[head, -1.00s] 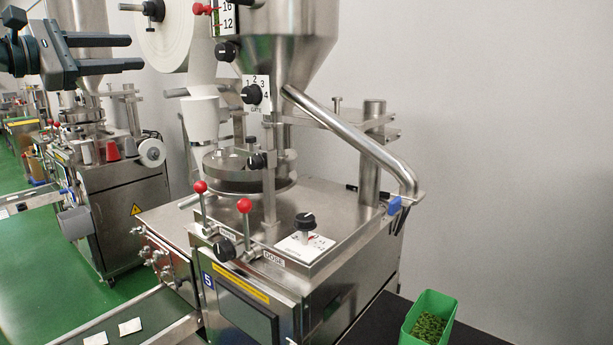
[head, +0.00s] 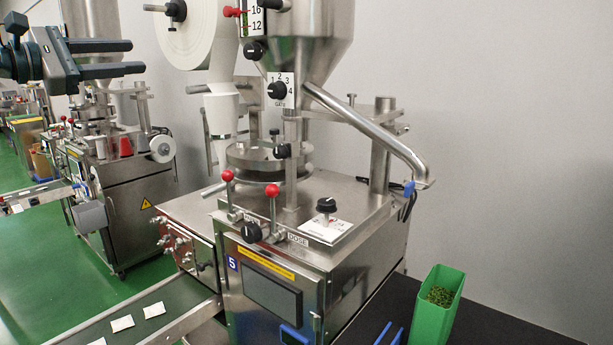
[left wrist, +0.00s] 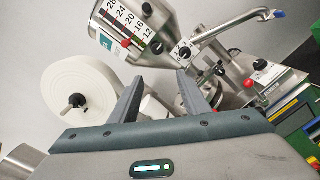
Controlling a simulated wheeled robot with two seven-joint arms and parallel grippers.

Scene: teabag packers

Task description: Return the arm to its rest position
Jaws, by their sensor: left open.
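My left gripper (head: 106,58) is at the upper left of the head view, its two dark fingers apart and pointing right. Nothing is between them. In the left wrist view its open fingers (left wrist: 158,96) point up toward the teabag packer, with a clear gap. The steel packer (head: 290,215) marked 5 stands to the right of the gripper, and they look apart. My right gripper is not in view.
A white paper roll (head: 190,35) hangs on the packer. A green bin (head: 432,315) with green leaves stands on the dark surface at the right. Flat teabags (head: 122,324) lie on the conveyor. A second packer (head: 125,190) stands at left.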

